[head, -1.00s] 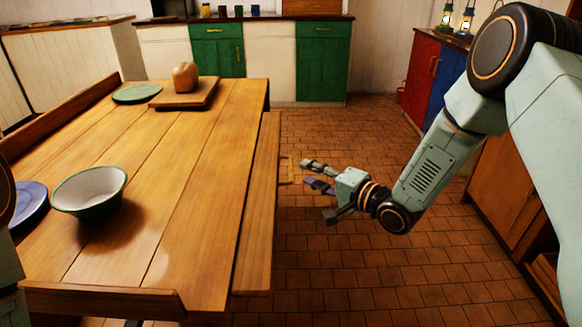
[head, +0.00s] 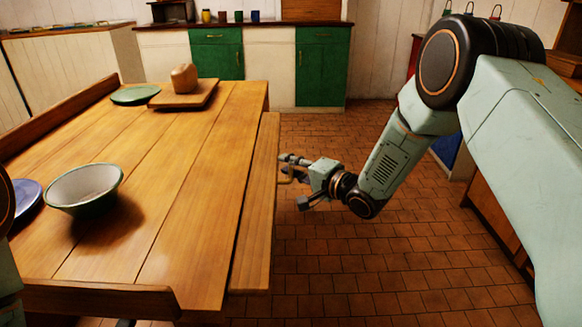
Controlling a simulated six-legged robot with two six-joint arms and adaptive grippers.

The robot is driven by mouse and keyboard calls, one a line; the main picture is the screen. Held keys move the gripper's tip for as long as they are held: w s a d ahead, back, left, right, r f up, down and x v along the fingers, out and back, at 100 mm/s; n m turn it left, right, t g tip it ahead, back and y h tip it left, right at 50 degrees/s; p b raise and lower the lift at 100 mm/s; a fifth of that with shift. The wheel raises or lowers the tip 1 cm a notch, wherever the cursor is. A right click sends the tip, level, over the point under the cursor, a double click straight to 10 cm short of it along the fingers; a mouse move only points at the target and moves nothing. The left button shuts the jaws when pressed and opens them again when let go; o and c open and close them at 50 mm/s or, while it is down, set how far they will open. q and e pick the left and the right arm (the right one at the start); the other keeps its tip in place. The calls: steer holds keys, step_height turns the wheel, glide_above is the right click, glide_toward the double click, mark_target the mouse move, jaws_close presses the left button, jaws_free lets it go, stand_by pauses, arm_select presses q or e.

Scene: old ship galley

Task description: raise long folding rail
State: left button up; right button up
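The long folding rail (head: 259,190) is a long wooden board along the right side of the table (head: 160,200). It lies folded outward, slightly below the tabletop. My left gripper is out of view; only part of my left arm shows at the left edge.
A white bowl (head: 83,189), a blue plate (head: 27,204), a green plate (head: 135,95) and a board (head: 186,95) with a loaf-like item (head: 184,77) are on the table. Raised rails edge its left and near sides. Tiled floor (head: 350,260) is clear right of the table.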

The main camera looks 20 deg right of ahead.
steer(key=shift+f, duration=0.15)
jaws_close()
stand_by(0.4)
